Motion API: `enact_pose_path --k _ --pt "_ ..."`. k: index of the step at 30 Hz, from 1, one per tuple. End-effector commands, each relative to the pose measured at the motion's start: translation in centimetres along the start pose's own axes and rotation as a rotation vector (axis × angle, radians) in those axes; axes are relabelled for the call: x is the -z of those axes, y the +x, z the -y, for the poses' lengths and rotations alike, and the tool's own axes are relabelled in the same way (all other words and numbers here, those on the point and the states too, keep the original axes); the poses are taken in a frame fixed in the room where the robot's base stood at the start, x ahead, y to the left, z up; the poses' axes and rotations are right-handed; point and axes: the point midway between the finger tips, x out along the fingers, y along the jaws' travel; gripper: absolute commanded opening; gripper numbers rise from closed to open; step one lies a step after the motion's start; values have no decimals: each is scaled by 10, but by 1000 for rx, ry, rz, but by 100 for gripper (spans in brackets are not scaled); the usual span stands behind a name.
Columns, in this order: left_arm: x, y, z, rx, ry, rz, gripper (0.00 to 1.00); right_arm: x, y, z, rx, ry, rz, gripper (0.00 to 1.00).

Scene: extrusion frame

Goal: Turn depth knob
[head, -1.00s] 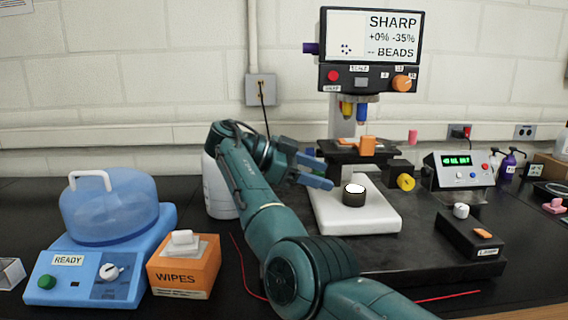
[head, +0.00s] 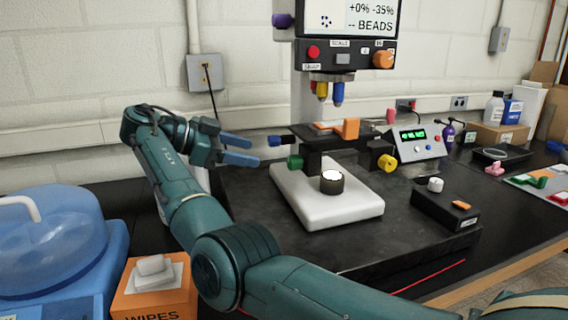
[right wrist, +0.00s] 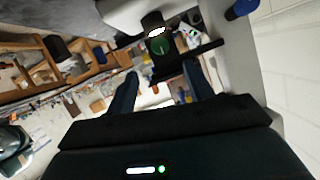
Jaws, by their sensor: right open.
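The microscope stands on a dark slab, with a white base (head: 300,212) and a screen (head: 370,18) on top. No label names a depth knob that I can read. A green knob (head: 295,162) is on the left of its body, a blue knob (head: 275,141) is at stage height, and a yellow knob (head: 387,163) is on the right. An orange knob (head: 383,60) is on the screen panel. My right gripper (head: 258,152) is open and empty, left of the green knob and apart from it. My left gripper is out of view.
A black box (head: 445,208) with a white knob is at right. A display unit (head: 410,146) stands behind. A WIPES box (head: 155,298) and a blue-domed device (head: 45,235) are at left.

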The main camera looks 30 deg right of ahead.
Motion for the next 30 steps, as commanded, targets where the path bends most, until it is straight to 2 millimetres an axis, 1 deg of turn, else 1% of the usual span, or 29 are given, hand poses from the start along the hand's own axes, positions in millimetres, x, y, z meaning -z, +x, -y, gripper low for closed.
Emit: enact_pose_path --k 1,5,9,15,18,21,29,30 --pt "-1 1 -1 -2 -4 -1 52 -2 10 -1 -1 1 -1 52" --pt "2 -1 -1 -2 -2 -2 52 -1 34 -1 -2 0 0 52" --pt "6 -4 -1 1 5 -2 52 1 64 -1 -3 0 -1 52" --pt "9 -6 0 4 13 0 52 0 94 0 -1 -2 -1 52" --pt "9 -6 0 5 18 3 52 0 103 0 1 -2 -1 52" --pt "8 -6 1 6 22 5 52 0 107 0 1 -2 -1 52" --pt "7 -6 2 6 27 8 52 0 108 0 1 -2 -1 52" --pt "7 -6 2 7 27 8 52 0 108 0 1 -2 -1 50"
